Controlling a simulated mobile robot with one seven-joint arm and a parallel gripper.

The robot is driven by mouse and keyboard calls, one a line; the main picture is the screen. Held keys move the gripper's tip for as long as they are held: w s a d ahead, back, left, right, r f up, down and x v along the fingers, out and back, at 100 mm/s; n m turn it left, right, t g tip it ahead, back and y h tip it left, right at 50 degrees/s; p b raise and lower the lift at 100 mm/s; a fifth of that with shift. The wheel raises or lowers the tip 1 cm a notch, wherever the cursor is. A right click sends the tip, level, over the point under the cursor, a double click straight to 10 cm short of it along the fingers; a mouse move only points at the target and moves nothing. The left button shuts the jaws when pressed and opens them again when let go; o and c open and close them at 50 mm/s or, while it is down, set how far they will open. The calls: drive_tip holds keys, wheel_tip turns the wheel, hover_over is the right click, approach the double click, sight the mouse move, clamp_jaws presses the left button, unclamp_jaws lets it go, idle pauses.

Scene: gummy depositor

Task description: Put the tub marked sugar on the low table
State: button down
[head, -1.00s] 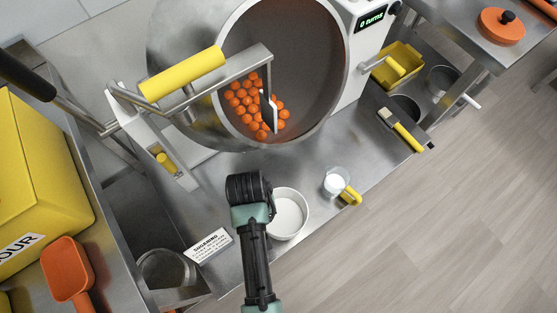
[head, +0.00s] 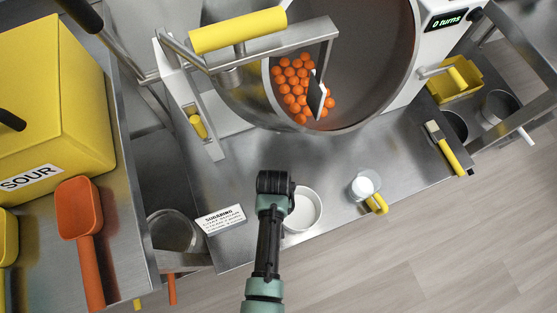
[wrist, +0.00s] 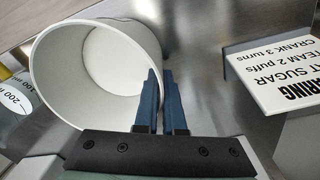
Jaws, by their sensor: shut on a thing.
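A round white tub (head: 303,212) stands on or just above the steel surface below the big drum in the head view; I cannot tell if it touches. In the wrist view the tub (wrist: 92,60) is tilted in the picture, its open mouth facing the camera and its inside plain white. No mark on it can be read. My gripper (wrist: 160,98) is shut on its wall, one finger inside the rim and one outside. In the head view my gripper (head: 276,185) is at the tub's left side, fingertips hidden. No low table can be clearly made out.
A sign card (head: 221,219) stands left of the tub, and a small cup with a yellow handle (head: 364,187) to the right. The steel drum (head: 350,60) holds orange balls. A yellow box marked SOUR (head: 60,110) and an orange scoop (head: 78,215) are at left. Floor is open at lower right.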

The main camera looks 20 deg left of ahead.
drive_tip(key=c, duration=1.5)
unclamp_jaws()
drive_tip(key=shift+f, duration=0.15)
drive_tip(key=o, duration=0.5)
wheel_tip(320, 180, up, 12)
drive_tip(key=p, duration=0.3)
drive_tip(key=shift+a+r, duration=0.2)
